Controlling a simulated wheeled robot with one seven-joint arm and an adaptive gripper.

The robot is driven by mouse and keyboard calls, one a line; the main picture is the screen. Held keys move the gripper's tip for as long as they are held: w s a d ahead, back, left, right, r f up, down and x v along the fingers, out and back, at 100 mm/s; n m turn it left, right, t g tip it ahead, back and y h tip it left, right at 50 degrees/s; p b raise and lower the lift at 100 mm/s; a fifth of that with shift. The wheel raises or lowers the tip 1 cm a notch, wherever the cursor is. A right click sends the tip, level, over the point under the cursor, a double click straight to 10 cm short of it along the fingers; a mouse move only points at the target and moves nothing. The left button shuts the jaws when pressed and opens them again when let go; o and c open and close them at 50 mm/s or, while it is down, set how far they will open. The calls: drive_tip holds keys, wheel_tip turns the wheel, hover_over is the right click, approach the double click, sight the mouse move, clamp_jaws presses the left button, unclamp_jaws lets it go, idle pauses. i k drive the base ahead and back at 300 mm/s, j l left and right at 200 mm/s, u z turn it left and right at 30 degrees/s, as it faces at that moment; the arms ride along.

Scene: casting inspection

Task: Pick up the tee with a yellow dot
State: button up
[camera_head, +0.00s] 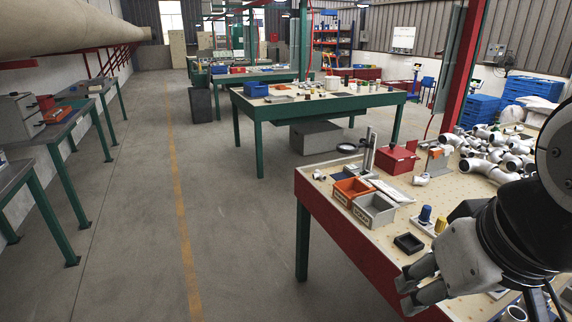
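No yellow dot can be made out on any fitting, so I cannot tell which one is the tee. A large pile of grey-white pipe fittings (487,172) lies on the right of the near red-edged table (335,232). A single fitting (421,179) lies apart, left of the pile, and small fittings (319,175) lie at the table's far left corner. My gripper (406,294) is over the table's near left edge, pointing left. Its two fingers appear apart with nothing between them. My arm hides part of the table's right side.
An orange bin (340,198) and a labelled grey bin (362,219) stand by the table's left edge. Near them are a black square tray (408,243), a blue cylinder (425,214), a yellow one (440,225), a red box (396,160) and an upright stand (370,150).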

sight(316, 174)
drive_tip(key=i+j+z, duration=0.1)
drive_tip(key=j, duration=0.2)
drive_tip(key=i+j+z, duration=0.2)
drive_tip(key=j, duration=0.4)
drive_tip(key=i+j, duration=0.1)
drive_tip(key=i, duration=0.4)
drive_tip(key=i+j+z, duration=0.1)
drive_tip(key=i, duration=0.4)
drive_tip(key=i+j, duration=0.15)
drive_tip(key=i, duration=0.35)
drive_tip(key=i+j+z, duration=0.1)
drive_tip(key=i, duration=0.4)
